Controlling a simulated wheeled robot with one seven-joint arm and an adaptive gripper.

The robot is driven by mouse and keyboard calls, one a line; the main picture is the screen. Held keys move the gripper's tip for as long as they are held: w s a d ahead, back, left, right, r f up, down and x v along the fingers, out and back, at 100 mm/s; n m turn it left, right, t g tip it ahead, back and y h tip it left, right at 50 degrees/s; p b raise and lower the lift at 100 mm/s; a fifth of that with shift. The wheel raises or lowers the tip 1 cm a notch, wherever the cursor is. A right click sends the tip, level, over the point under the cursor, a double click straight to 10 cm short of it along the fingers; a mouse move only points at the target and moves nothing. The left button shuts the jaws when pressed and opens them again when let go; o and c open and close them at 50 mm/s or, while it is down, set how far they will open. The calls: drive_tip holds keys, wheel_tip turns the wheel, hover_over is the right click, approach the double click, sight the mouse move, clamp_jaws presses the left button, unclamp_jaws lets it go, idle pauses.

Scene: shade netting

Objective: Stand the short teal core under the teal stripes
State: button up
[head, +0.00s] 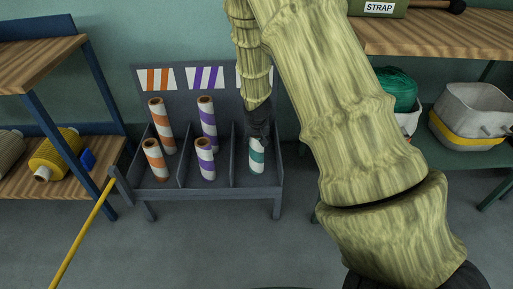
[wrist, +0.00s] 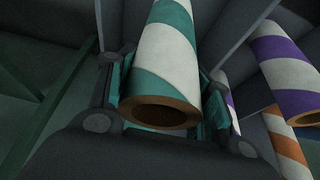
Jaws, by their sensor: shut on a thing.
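The short teal core (head: 257,157), white with teal spiral bands, is upright in the front of the rack's right bay in the head view. My gripper (head: 258,133) is shut around its upper part from above. In the wrist view the teal core (wrist: 172,50) lies between the fingers, its brown hollow end toward the camera. I cannot tell whether its lower end touches the bay floor. The label (head: 240,78) over the right bay is mostly hidden behind my arm; its stripes do not show. The back of that bay is also largely hidden.
The grey rack (head: 211,192) has dividers between bays. Orange-striped cores (head: 154,161) stand in the left bay, purple-striped cores (head: 204,160) in the middle one. A yellow pole (head: 82,236) leans at the rack's left. Shelves with a yellow spool (head: 55,153) and bins (head: 470,115) flank it.

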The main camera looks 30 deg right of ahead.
drive_tip(key=shift+f+b, duration=1.2)
drive_tip(key=shift+f, duration=0.6)
drive_tip(key=shift+r, duration=0.1)
drive_tip(key=o, duration=1.5)
